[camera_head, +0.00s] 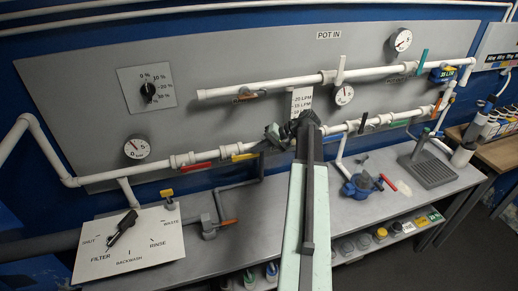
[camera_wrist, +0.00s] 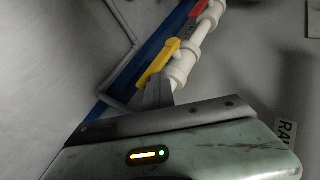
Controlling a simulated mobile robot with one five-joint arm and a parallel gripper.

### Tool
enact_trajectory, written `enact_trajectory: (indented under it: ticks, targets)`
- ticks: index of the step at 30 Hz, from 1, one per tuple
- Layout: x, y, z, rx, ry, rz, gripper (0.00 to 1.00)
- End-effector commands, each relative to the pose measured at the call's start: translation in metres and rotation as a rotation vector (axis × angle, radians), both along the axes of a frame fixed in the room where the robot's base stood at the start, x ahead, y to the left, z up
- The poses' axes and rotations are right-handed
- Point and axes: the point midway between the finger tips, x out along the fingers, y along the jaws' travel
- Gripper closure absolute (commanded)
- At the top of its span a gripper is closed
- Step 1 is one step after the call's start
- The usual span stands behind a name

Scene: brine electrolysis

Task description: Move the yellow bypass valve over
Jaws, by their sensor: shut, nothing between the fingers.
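The yellow valve handle (camera_head: 243,157) lies along the lower white pipe on the grey panel, right of the red handle (camera_head: 195,167). In the wrist view the yellow handle (camera_wrist: 158,62) runs along the white pipe, just beyond my fingertips. My gripper (camera_head: 266,142) is at the lower pipe, just right of the yellow handle. In the wrist view my gripper (camera_wrist: 158,88) has its fingers together with nothing between them. The fingertips overlap the handle's near end in that view; I cannot tell whether they touch it. My arm hides the pipe behind it.
The red handle also shows in the wrist view (camera_wrist: 198,9). A blue pump-like unit (camera_head: 358,186) and a filter board (camera_head: 128,240) stand on the grey bench below. A grey pipe (camera_head: 240,184) rises below the yellow handle. A gauge (camera_head: 137,148) is at left.

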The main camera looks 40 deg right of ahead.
Motion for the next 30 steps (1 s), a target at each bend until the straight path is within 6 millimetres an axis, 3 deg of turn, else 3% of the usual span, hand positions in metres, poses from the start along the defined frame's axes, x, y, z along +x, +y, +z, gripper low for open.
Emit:
enact_trajectory:
  ticks: [20,23,30]
  targets:
    - [0.006,0.024,-0.01,-0.001,0.012,0.019,1.0]
    - [0.006,0.023,-0.001,-0.001,0.01,0.018,1.0]
    - [-0.001,0.006,0.051,-0.002,-0.011,-0.005,1.0]
